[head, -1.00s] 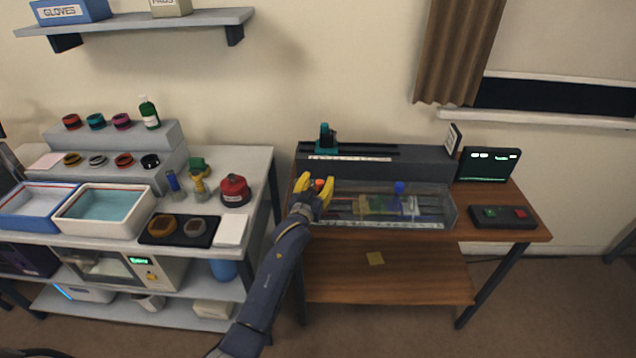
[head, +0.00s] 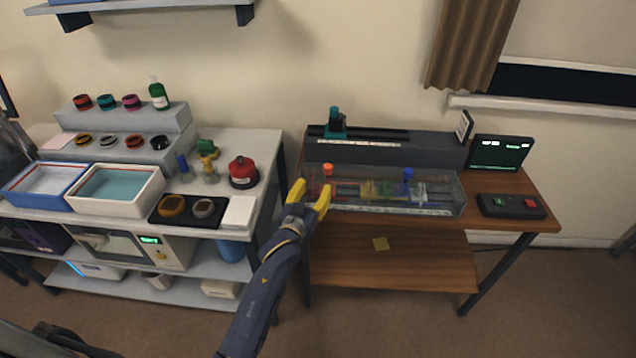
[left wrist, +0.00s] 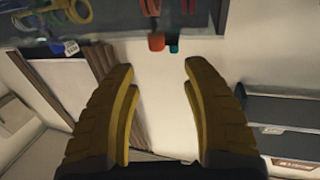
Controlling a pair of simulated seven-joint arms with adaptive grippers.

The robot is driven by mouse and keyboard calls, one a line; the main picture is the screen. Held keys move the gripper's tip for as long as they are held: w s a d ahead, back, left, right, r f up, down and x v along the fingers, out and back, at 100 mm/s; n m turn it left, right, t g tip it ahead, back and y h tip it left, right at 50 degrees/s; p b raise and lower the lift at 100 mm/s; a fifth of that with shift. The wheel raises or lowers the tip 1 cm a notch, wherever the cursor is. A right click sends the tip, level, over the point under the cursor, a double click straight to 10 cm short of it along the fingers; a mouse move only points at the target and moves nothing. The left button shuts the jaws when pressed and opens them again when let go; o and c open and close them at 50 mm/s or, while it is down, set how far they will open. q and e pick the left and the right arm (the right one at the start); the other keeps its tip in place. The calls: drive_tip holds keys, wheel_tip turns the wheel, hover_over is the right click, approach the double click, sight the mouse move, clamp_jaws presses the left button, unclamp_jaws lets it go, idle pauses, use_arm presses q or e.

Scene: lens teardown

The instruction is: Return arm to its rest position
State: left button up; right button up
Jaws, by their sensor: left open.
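My left gripper (head: 309,195), with yellow fingers, is open and empty in the head view. It is in front of the left end of the clear-covered bench unit (head: 455,190), close to an orange knob (head: 328,169). I cannot tell whether it touches the unit. In the left wrist view the open fingers (left wrist: 160,75) have nothing between them. My right gripper is not in view.
A blue knob (head: 408,174) stands on the clear unit. A control box (head: 511,206) and a small screen (head: 500,153) are at right. The left bench holds trays, a red canister (head: 243,172) and several lens rings. A gap separates the benches.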

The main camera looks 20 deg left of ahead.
use_arm(q)
drive_tip(key=shift+s, duration=0.4)
